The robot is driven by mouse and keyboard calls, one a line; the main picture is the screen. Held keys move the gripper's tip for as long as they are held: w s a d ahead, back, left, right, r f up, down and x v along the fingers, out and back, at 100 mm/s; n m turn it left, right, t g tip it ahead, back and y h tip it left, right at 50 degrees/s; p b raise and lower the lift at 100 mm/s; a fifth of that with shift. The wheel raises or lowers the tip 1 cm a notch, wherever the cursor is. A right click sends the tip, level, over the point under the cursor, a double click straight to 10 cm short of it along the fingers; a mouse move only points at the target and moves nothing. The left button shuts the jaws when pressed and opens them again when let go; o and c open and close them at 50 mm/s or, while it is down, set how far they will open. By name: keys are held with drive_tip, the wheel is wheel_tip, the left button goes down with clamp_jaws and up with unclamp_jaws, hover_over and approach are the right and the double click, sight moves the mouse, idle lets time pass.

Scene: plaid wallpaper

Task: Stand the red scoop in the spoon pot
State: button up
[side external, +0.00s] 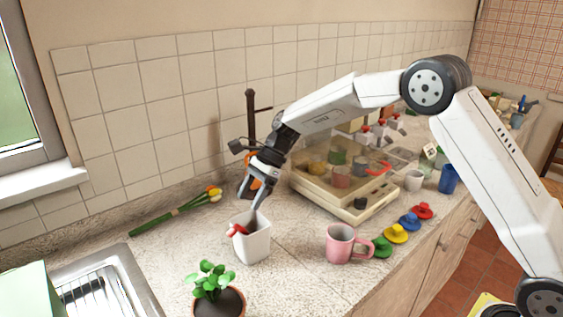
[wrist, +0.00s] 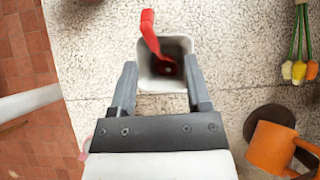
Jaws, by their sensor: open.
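The white spoon pot (side external: 253,246) stands on the counter; in the wrist view its opening (wrist: 180,46) faces the camera. The red scoop (side external: 237,230) is in the pot, head down inside. Its handle (wrist: 149,32) leans out over the rim on the side away from my gripper in the wrist view. My gripper (wrist: 160,66) is open, with its fingers apart near the pot's near edge and the scoop between their lines but not gripped. In the side view my gripper (side external: 252,203) is just above the pot. Whether a fingertip touches the rim is unclear.
An orange mug (side external: 257,169) is at the dark mug tree (side external: 251,112) behind my gripper. Tulips (side external: 180,211) lie left; a potted plant (side external: 217,294) stands in front. Bare counter surrounds the pot.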

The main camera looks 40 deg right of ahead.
drive_tip(key=v, duration=0.7)
drive_tip(key=shift+d, duration=0.1)
idle(1.0)
drive_tip(key=s+d+f+n+t+h, duration=0.1)
drive_tip(key=s+d+f+n+h, duration=0.1)
drive_tip(key=s+n, duration=0.4)
drive_tip(key=s+d+f+n+h, duration=0.2)
drive_tip(key=s+n, duration=0.4)
drive_tip(key=s, duration=0.5)
drive_tip(key=s+d+f+n+t+h, duration=0.1)
drive_tip(key=s+d+f+n+h, duration=0.1)
drive_tip(key=s+f+n, duration=0.4)
drive_tip(key=s+h, duration=0.1)
drive_tip(key=s, duration=0.1)
drive_tip(key=shift+s+d+t+h, duration=0.3)
drive_tip(key=shift+s+d, duration=0.05)
drive_tip(key=shift+d, duration=0.05)
